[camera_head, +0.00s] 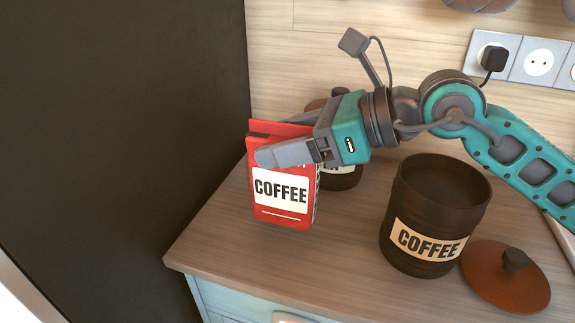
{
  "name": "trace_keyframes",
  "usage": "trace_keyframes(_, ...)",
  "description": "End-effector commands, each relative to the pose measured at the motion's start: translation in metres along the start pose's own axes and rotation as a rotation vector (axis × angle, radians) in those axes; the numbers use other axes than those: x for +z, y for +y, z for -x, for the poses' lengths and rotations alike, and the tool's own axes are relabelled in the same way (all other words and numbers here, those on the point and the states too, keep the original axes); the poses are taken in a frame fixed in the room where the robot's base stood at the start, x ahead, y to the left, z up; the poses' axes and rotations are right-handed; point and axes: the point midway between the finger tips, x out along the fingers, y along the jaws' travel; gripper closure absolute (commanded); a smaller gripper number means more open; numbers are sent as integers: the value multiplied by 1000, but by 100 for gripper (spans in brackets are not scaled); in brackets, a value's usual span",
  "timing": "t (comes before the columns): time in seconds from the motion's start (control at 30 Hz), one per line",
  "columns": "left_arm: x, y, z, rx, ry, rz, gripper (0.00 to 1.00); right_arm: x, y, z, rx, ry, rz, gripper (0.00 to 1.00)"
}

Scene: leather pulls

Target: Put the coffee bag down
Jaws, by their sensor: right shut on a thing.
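The red coffee bag (281,205) has a white label reading COFFEE. My right gripper (285,140) is shut on the bag near its top, with one grey finger across the front face. The bag is upright, over the left part of the wooden counter (325,265). I cannot tell whether its bottom touches the counter. The far finger is mostly hidden behind the bag. My left gripper is not in view.
An open dark canister (428,243) labelled COFFEE stands right of the bag, with its brown lid (507,280) beside it. Another dark canister (341,179) stands behind the gripper, partly hidden. A dark tall panel (120,140) borders the counter's left. Wall sockets (538,62) are at the upper right.

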Motion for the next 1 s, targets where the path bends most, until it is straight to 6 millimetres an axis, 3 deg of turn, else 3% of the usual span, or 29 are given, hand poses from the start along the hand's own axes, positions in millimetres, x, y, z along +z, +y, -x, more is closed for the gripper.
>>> trace_keyframes(0.27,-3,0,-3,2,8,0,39,-36,1,-15,1,1,-4,85)
trace_keyframes(0.67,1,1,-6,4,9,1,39,-42,1,-18,1,0,-1,85)
trace_keyframes(0.7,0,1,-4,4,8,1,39,-40,0,-17,1,1,-1,29)
trace_keyframes(0.93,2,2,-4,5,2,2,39,-39,1,-17,1,1,-2,8)
trace_keyframes(1.0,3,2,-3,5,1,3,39,-39,1,-17,1,1,-1,8)
